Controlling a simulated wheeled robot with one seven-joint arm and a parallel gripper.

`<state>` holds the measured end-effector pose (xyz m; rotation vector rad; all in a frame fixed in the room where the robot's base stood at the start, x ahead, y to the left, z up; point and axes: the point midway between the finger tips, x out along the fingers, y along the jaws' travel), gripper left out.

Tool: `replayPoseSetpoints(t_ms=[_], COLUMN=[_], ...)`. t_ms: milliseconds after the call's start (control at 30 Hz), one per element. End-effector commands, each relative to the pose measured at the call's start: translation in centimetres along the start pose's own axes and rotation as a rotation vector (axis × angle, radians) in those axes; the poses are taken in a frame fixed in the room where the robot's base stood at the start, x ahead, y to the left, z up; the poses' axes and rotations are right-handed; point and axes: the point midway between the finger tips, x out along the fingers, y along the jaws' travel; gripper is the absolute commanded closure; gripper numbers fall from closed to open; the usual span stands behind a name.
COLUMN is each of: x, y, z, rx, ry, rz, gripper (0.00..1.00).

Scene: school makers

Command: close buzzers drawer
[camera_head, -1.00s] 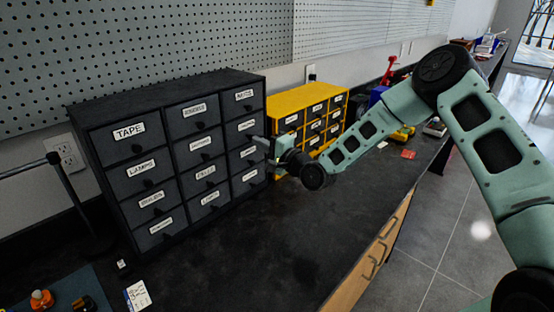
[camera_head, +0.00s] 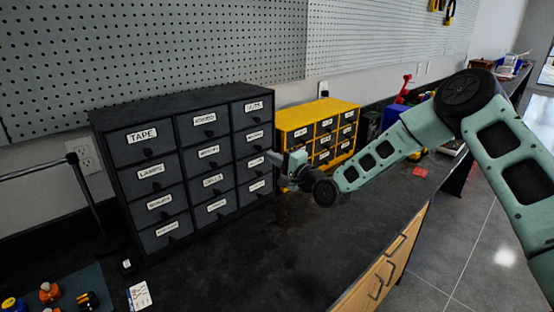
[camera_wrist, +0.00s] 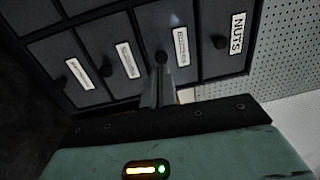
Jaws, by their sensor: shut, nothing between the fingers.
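A black drawer cabinet (camera_head: 185,96) stands on the dark bench, with drawers in three columns. All its fronts look about flush. The label lettering is mostly too small or blurred to read, so I cannot tell for certain which drawer is the buzzers drawer. My gripper (camera_head: 270,157) is shut and empty, in front of the right column at middle height. In the wrist view its fingers (camera_wrist: 159,70) point at the drawer (camera_wrist: 182,30) next to the NUTS drawer (camera_wrist: 225,45), close to its round knob (camera_wrist: 161,57). I cannot tell whether they touch.
A yellow drawer cabinet (camera_head: 297,116) stands just behind my gripper, to the right. A pegboard (camera_head: 150,50) covers the wall behind. The bench top (camera_head: 270,250) in front of the cabinets is clear. A card (camera_head: 139,296) and small parts lie at the front left.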

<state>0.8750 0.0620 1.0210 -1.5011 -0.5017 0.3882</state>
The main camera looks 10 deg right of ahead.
Motion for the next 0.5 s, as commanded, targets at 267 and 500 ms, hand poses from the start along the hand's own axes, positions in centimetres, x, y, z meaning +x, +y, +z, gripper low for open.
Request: replayPoseSetpoints(t_ms=[267, 500], x=[-2.9, -6.4], y=[0.3, 0.4], z=[0.0, 0.0], rx=[-0.001, 0.000], ry=[0.000, 0.000], rz=[0.003, 0.005], gripper=[1.00, 1.00])
